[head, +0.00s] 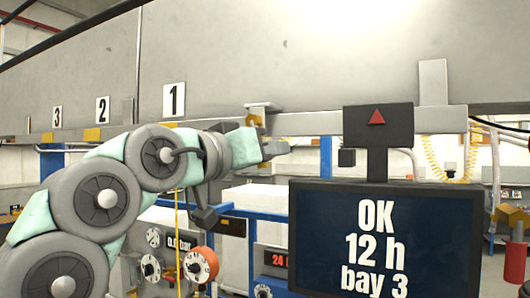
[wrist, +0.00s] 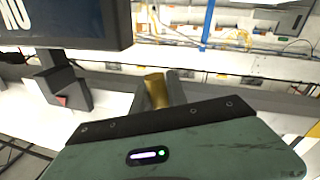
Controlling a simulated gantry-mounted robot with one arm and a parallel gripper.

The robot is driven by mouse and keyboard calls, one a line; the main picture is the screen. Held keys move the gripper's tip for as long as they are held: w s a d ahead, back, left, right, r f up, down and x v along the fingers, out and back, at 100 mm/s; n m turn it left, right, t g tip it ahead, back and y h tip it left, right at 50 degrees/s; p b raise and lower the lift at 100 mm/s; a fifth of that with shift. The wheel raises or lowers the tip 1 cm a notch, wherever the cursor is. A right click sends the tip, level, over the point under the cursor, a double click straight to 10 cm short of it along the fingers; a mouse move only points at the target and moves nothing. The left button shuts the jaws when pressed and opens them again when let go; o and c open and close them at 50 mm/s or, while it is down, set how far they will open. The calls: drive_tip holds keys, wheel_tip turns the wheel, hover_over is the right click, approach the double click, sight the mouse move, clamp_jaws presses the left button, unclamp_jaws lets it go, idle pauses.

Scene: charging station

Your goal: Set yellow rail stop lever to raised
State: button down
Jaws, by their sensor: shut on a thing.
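My gripper (head: 280,148) is in the middle of the head view, at the end of my arm just below the overhead rail. In the wrist view a yellow cylindrical piece (wrist: 155,88), which looks like the lever's handle, stands out past the dark edge of my gripper (wrist: 165,92) beside a grey finger. My gripper is shut on it. In the head view a yellow part (head: 256,120) shows on a grey bracket at the rail, just above my gripper. The lever's handle is hidden there, and its angle cannot be told.
A dark screen (head: 383,240) reading "OK 12 h bay 3" hangs right of my gripper, with a red-triangle box (head: 378,125) above. Number plates (head: 174,99) mark the beam at left. An orange-red dial (head: 200,265) is below my arm. A coiled yellow hose (head: 471,155) hangs at right.

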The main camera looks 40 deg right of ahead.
drive_tip(key=c, duration=1.3)
unclamp_jaws()
drive_tip(key=shift+a, duration=0.15)
drive_tip(key=b+v, duration=0.3)
drive_tip(key=v, duration=0.7)
drive_tip(key=shift+a, duration=0.3)
drive_tip(key=shift+s, duration=0.1)
